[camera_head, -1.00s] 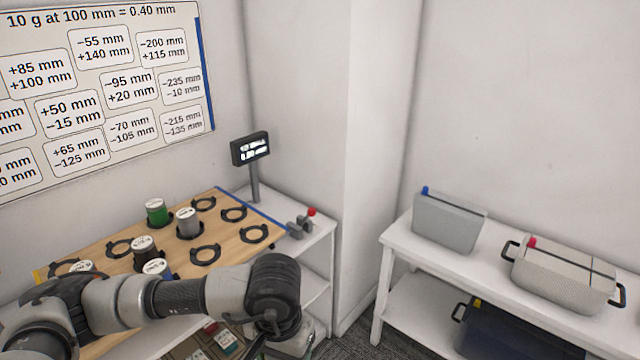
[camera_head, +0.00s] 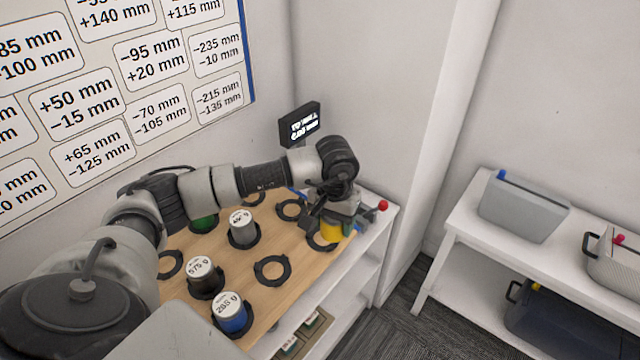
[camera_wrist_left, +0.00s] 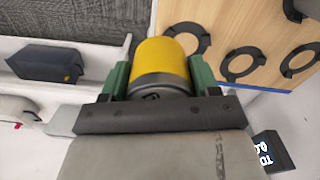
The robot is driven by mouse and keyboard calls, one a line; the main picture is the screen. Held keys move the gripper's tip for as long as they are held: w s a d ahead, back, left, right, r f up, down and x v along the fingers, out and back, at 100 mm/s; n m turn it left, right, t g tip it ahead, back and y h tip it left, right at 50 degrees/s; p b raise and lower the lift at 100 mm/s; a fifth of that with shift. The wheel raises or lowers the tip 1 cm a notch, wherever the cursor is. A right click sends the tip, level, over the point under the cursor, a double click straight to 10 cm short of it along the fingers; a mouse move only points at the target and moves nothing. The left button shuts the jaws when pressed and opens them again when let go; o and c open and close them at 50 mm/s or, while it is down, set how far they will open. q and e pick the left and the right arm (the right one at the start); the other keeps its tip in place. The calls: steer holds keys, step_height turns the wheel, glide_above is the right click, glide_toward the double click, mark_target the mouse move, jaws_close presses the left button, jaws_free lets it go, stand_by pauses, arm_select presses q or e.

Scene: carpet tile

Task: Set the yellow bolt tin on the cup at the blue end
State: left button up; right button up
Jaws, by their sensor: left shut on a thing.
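The yellow bolt tin (camera_head: 331,229) is between the jaws of my left gripper (camera_head: 335,220), near the blue-edged end of the wooden board (camera_head: 302,262). In the left wrist view, the tin (camera_wrist_left: 163,60) sits between two green fingers, its dark grey end towards the camera. In the head view, a black ring cup (camera_head: 318,243) is partly hidden by the tin; I cannot tell whether they touch. Empty ring cups (camera_head: 291,209) and (camera_head: 271,270) are nearby. The blue edge strip (camera_wrist_left: 270,91) shows in the wrist view. My right gripper is out of view.
A grey tin (camera_head: 243,231), green tin (camera_head: 204,223), dark tin (camera_head: 205,279) and blue tin (camera_head: 232,316) stand on the board. A small display (camera_head: 301,124) on a post and a red knob (camera_head: 383,205) are near the blue end. A white shelf with bins (camera_head: 523,207) is right.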

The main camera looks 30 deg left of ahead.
arm_select(q)
steer(key=shift+n, duration=0.3)
steer(key=w+a, duration=0.1)
steer(key=w+a+p, duration=0.1)
steer(key=a, duration=0.1)
steer(key=w+a+r, duration=0.1)
steer(key=shift+a, duration=0.2)
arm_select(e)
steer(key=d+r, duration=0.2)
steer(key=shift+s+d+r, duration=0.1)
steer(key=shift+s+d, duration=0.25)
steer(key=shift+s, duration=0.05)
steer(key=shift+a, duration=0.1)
arm_select(q)
step_height(320, 180, down, 7)
steer(key=b, duration=0.6)
steer(key=shift+s+r+b, duration=0.1)
steer(key=shift+r+b, duration=0.1)
steer(key=shift+b, duration=0.1)
steer(key=shift+f+b, duration=0.4)
steer(key=shift+f, duration=0.05)
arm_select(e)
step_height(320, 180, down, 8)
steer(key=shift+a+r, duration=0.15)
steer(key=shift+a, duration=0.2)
arm_select(q)
steer(key=shift+f+b, duration=0.7)
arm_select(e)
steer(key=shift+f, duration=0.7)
